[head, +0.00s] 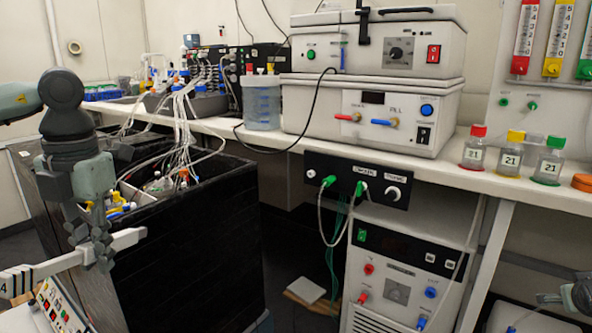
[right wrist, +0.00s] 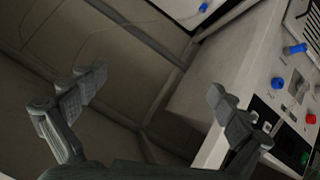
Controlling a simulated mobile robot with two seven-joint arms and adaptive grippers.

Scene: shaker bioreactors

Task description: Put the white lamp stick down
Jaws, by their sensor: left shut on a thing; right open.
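The white lamp stick (head: 70,261) is a pale bar with dark stripes near its left end, at the lower left of the head view. My left gripper (head: 100,256) points down and is shut on the stick, which it holds up, slightly tilted, in front of the black box. The stick's left end runs out of the picture. My right gripper (right wrist: 157,84) is open and empty in the right wrist view, with its two fingers wide apart. Only a part of it shows at the lower right edge of the head view (head: 574,297).
A black open box (head: 185,255) with tubes and bottles stands behind the left gripper. A small panel with coloured buttons (head: 60,310) is below the stick. The white bench (head: 450,172) carries devices and capped bottles (head: 512,160). A white device with knobs (head: 400,285) stands below it.

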